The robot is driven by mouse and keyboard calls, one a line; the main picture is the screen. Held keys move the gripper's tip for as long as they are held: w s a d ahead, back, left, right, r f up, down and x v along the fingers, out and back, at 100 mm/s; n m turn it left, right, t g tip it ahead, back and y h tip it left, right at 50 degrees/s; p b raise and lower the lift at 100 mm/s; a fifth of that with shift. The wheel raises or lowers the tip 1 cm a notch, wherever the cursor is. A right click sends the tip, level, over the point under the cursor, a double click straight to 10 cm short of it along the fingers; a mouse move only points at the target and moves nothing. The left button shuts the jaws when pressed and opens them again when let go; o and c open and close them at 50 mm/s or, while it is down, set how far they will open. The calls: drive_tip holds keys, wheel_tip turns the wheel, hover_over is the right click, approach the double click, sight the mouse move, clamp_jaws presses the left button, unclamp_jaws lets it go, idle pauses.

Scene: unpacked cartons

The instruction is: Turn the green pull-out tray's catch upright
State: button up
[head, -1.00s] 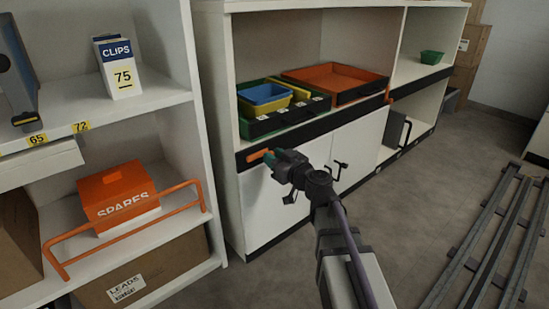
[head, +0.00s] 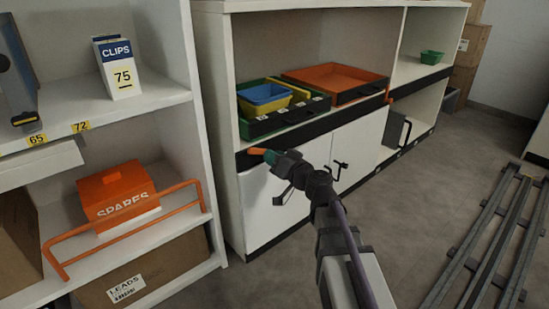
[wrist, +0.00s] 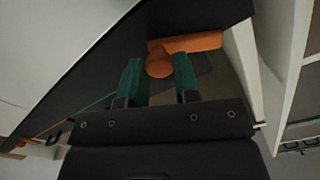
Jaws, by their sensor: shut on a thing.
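The green pull-out tray (head: 244,129) sits in the left bay of the low cabinet, with a dark front and blue and yellow bins in it. An orange catch (head: 256,151) is on the dark rail below it. In the head view the catch lies close to level, not upright. In the wrist view the catch (wrist: 200,42) shows a bar running right from a rounded end. My gripper (head: 271,157) is at the catch. Its teal fingers (wrist: 159,72) are on either side of the rounded end, shut on it. Part of the catch is hidden behind my gripper in the head view.
An orange tray (head: 340,78) stands right of the green one. White doors (head: 270,205) with dark handles are below. An orange rail (head: 125,225) juts from the left shelf. Metal rails (head: 485,235) lie on the floor at right. Open floor lies between.

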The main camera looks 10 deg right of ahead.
drive_tip(key=m, duration=1.2)
drive_tip(key=shift+f+m, duration=0.15)
drive_tip(key=shift+m, duration=0.15)
idle(0.3)
drive_tip(key=o, duration=0.9)
